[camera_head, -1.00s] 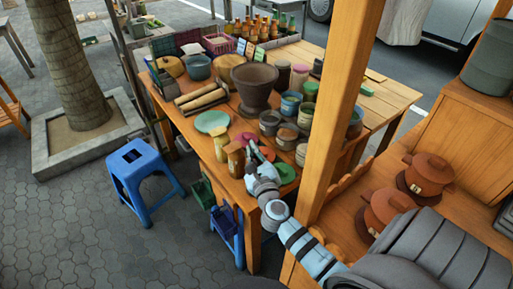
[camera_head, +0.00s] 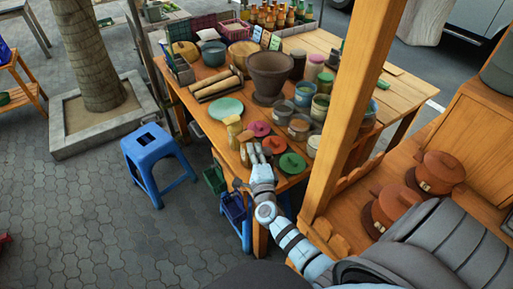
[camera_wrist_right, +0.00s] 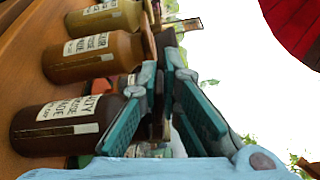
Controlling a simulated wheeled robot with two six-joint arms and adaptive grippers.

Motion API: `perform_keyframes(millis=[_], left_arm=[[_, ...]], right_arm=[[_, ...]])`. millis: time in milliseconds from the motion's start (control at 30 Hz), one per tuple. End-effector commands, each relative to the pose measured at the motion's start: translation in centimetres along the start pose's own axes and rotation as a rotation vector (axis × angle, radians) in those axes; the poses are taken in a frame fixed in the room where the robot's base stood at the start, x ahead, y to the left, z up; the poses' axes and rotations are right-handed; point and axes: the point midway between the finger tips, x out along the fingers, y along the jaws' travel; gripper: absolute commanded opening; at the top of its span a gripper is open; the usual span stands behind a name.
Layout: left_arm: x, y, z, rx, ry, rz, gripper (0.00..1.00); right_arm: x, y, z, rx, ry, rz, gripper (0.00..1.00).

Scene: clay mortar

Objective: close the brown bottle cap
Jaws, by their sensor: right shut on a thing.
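Three labelled bottles stand at the table's near left corner: a yellow one (camera_head: 233,128), a mid-brown one (camera_head: 245,141) and a dark brown one (camera_wrist_right: 62,125), clearest in the right wrist view. There the mid-brown bottle (camera_wrist_right: 92,58) and the yellow one (camera_wrist_right: 103,18) lie beyond the dark one. My right gripper (camera_head: 257,155) is at the dark bottle's top end. It is shut on a dark brown thing (camera_wrist_right: 168,88), mostly hidden between its teal fingers. I cannot tell whether this is the cap or the bottle's neck. My left gripper is out of view.
Pink and red lids (camera_head: 274,144) and a green lid (camera_head: 292,162) lie right of the bottles. Several jars (camera_head: 299,127) and a large clay mortar (camera_head: 269,76) stand behind. A wooden post (camera_head: 345,105) rises at right. A blue stool (camera_head: 157,160) stands at left.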

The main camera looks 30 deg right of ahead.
Motion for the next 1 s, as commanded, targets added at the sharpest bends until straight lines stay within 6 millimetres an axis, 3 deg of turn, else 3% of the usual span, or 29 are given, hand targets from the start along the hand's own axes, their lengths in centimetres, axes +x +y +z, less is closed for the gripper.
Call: perform_keyframes(millis=[400,900,933,1000], left_arm=[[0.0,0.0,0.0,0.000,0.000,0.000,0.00],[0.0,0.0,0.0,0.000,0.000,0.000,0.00],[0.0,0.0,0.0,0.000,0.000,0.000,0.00],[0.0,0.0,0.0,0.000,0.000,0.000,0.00]], right_arm=[[-0.1,1.4,-0.1,-0.178,0.000,0.006,0.00],[-0.1,1.5,-0.1,-0.195,0.000,0.007,0.00],[-0.1,1.5,-0.1,-0.195,0.000,0.007,0.10],[-0.1,1.5,-0.1,-0.195,0.000,0.006,0.21]])
